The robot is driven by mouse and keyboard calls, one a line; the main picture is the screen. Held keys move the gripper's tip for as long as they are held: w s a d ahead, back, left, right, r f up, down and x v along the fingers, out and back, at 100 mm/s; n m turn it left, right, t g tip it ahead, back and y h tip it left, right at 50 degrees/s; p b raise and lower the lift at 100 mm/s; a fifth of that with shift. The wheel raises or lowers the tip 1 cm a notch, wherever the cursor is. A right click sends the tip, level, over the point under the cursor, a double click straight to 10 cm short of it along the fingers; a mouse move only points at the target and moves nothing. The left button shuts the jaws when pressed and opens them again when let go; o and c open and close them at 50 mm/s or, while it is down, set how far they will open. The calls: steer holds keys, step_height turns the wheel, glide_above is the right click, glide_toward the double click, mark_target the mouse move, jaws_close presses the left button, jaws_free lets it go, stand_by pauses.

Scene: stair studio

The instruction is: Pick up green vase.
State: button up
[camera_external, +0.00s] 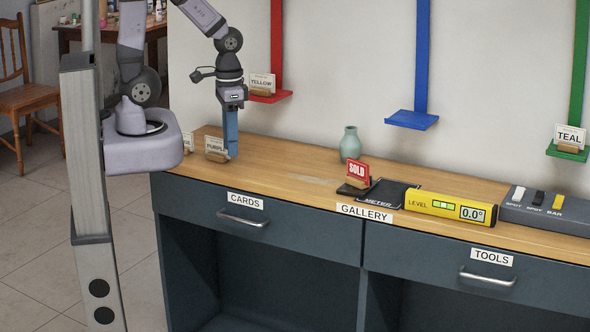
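A small grey-green vase (350,146) with a narrow neck stands upright on the wooden counter (290,158), near the wall. My gripper (231,150) points straight down at the left end of the counter, well to the left of the vase and apart from it. A long blue piece shows below the gripper body. I cannot tell whether it is the fingers or something held, nor whether the gripper is open or shut. The lower end of the blue piece is close to the card marked PURPLE (216,147).
A red SOLD sign (358,170) stands in front of the vase. A black METER pad (386,193), yellow level (450,207) and grey switch box (545,208) lie to the right. Red (270,97), blue (411,120) and green (567,152) wall ledges stand above.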

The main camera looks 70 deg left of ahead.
mark_target(350, 147)
steer(key=o, duration=0.7)
steer(key=shift+o, duration=0.2)
